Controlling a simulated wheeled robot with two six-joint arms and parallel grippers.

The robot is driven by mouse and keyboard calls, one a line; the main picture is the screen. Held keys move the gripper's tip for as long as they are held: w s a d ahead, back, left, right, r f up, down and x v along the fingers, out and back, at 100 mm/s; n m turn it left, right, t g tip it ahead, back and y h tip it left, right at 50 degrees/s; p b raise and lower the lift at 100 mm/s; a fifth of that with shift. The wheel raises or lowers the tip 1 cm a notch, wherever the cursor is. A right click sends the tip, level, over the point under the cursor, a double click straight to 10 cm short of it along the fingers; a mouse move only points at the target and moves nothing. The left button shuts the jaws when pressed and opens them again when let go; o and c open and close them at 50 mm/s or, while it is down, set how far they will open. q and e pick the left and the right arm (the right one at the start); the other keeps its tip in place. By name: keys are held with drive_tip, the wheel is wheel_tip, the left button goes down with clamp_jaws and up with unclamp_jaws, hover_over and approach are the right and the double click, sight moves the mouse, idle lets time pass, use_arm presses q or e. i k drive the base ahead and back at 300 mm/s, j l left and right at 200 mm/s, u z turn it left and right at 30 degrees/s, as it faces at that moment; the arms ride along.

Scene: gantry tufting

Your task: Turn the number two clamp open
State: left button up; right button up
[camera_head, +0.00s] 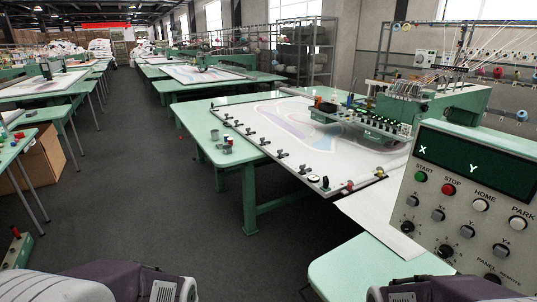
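A row of several small dark clamps runs along the near left edge of the white tufting frame (340,160) on the green table. One clamp (282,154) is near the middle of the row, and another (303,169) is closer to me. Any numbers on them are too small to read, so I cannot tell which is number two or whether it is open. Parts of my arms show along the bottom edge. Neither of my grippers is in view.
A control panel (470,200) with buttons and knobs stands close at the right. The tufting machine head (395,110) sits over the frame. A green table corner (350,270) is in front. Dark floor (130,200) is open at left; a cardboard box (38,163) stands beyond.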

sight(280, 152)
drive_tip(key=i+j, duration=0.15)
drive_tip(key=i, duration=0.4)
drive_tip(key=i+j, duration=0.15)
drive_tip(key=i, duration=0.4)
drive_tip(key=i+j, duration=0.2)
drive_tip(key=i, duration=0.35)
drive_tip(key=i+j+z, duration=0.1)
drive_tip(key=i, duration=0.45)
drive_tip(key=i+j, duration=0.25)
drive_tip(key=i, duration=0.3)
drive_tip(key=i+j, duration=0.2)
drive_tip(key=i, duration=0.35)
